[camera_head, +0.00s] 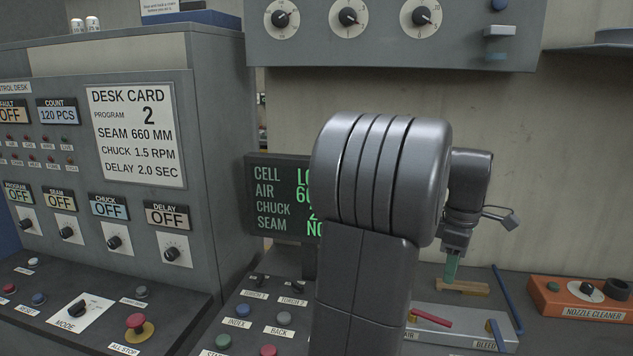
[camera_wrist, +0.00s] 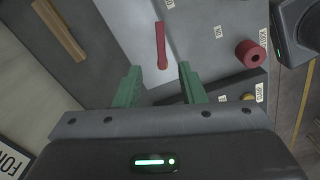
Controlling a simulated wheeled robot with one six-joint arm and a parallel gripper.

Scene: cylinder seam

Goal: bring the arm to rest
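My gripper (camera_head: 451,268) hangs in the head view behind and to the right of my own arm, its green fingertips pointing down. In the wrist view the two green fingers (camera_wrist: 158,84) stand apart with nothing held between them. A red lever (camera_wrist: 161,46) on a pale plate lies just beyond the fingertips there, apart from them. The same red lever shows in the head view (camera_head: 431,318), below and left of the gripper, beside an AIR label. My arm hides part of the bench and the status screen (camera_head: 275,198).
A wooden block (camera_head: 461,287) lies near the gripper in the head view. A blue bar (camera_head: 507,298) and a blue BLEED lever (camera_head: 497,335) are to its right. An orange nozzle cleaner (camera_head: 580,299) stands farther right. A control desk (camera_head: 215,150) fills the left; a dial box (camera_head: 400,50) hangs above.

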